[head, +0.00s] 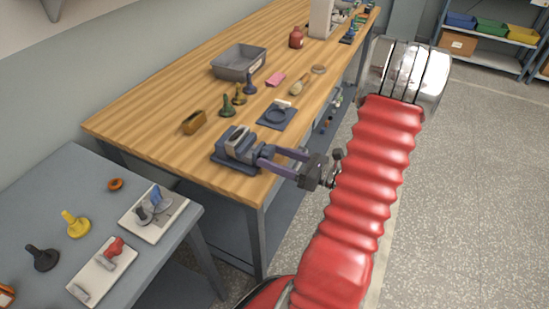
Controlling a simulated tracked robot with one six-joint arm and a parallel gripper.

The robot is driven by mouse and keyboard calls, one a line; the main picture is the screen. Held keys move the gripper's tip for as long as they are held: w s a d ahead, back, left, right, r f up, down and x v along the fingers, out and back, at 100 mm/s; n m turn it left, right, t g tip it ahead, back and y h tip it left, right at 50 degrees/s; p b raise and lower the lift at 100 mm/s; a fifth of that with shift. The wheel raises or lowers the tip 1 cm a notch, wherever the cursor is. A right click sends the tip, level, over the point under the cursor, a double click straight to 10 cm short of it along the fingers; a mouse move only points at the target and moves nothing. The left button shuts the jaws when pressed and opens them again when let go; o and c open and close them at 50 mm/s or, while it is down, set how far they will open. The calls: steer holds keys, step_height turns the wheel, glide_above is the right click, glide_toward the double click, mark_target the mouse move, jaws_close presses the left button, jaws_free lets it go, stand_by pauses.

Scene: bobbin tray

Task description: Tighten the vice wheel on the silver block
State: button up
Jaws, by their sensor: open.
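The vice (226,158) stands on a dark base near the front corner of the wooden bench. A silver block (238,137) shows between its jaws, though at this size I cannot tell how firmly it is clamped. My gripper (264,158) reaches in from the right with its two purple-grey fingers apart. The fingertips are at the right side of the vice, where its wheel is not clearly visible; the fingers seem to hide it. I cannot tell whether they touch it.
A lower grey table (75,180) at the left holds coloured pieces and two white boards.

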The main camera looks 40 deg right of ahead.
steer(key=v, duration=1.3)
steer(key=shift+s, duration=0.35)
steer(key=shift+w+n, duration=0.1)
steer(key=shift+n, duration=1.7)
steer(key=shift+w, duration=0.1)
steer(key=shift+x, duration=6.8)
steer(key=shift+d, duration=0.1)
steer(key=c, duration=1.1)
